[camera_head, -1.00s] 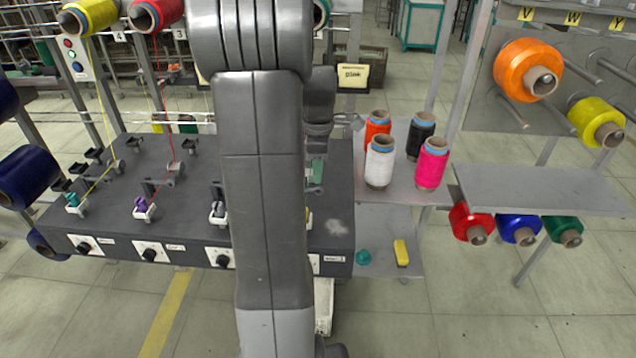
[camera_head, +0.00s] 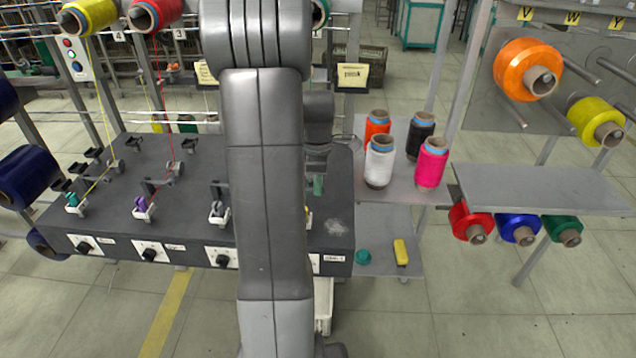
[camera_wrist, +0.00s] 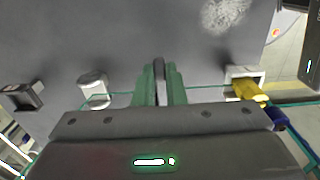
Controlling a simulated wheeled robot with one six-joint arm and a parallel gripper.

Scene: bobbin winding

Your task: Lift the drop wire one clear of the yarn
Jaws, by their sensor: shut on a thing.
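In the wrist view my gripper (camera_wrist: 158,80) has its two green fingers closed on a dark, narrow piece (camera_wrist: 160,68), which looks like drop wire one. I cannot tell whether the drop wire touches the yarn. In the head view my green fingertips (camera_head: 317,185) are over the right end of the dark winder top, and my arm hides much of that area.
The dark winder (camera_head: 190,235) has similar stations left of my arm. Several yarn cones, such as the white one (camera_head: 380,165), stand on a grey shelf right of the gripper. A dark bracket (camera_wrist: 22,97) sits at the left in the wrist view.

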